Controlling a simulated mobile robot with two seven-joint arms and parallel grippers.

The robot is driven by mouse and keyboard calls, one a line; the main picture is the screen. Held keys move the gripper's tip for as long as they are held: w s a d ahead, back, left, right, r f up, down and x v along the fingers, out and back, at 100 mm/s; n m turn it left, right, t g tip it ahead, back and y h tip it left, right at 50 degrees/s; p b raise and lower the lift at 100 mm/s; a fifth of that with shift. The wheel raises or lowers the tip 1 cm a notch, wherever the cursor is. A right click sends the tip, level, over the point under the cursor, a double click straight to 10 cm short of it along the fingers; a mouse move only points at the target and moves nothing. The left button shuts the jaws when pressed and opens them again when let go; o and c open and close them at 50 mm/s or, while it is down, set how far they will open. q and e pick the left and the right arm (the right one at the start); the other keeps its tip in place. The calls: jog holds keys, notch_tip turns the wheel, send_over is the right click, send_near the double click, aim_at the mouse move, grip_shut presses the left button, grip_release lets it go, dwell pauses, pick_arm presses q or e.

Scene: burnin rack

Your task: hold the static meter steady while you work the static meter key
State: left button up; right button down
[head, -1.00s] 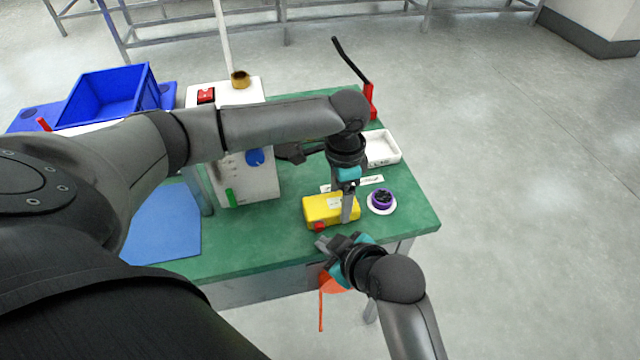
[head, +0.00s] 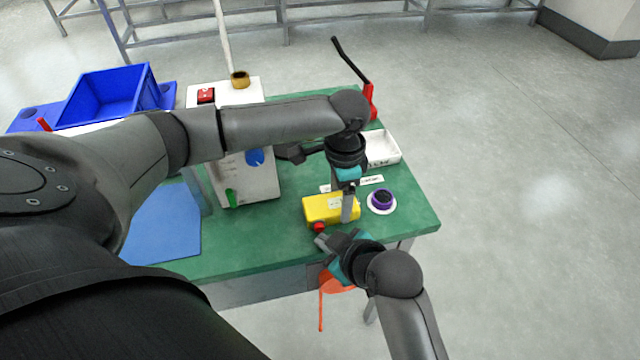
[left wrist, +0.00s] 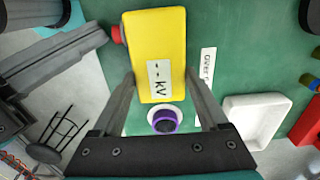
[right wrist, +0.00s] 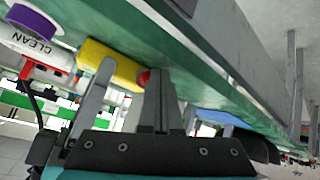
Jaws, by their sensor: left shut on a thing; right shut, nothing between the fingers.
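The static meter is a yellow box (head: 322,209) lying on the green bench near its front edge. Its label reads "-- kV" in the left wrist view (left wrist: 159,80). Its key is a red button (head: 319,227) on the side facing the front edge; it also shows in the right wrist view (right wrist: 145,78). My left gripper (head: 347,218) points down and is shut on the meter, one finger on each side in the left wrist view (left wrist: 163,88). My right gripper (head: 322,241) is shut and empty, its tips close beside the key; I cannot tell whether they touch.
A purple-rimmed round pot (head: 381,200) stands just right of the meter. A white tray (head: 384,149) and a paper label strip (head: 370,181) lie behind. A white machine (head: 262,183) and a blue mat (head: 165,228) are to the left. An orange object (head: 337,283) hangs below the bench's front edge.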

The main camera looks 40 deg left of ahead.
jog(key=shift+w+a, duration=0.55)
jog(key=shift+a, duration=0.1)
dwell(0.9)
pick_arm(q)
jog(key=shift+d, duration=0.1)
pick_arm(e)
jog(key=shift+s+d, duration=0.75)
jog(key=shift+d, duration=0.15)
jog(key=s+d, duration=0.3)
jog(key=shift+s+d, duration=0.1)
jog(key=shift+d, duration=0.3)
dwell(0.7)
pick_arm(q)
jog(key=o, duration=1.4)
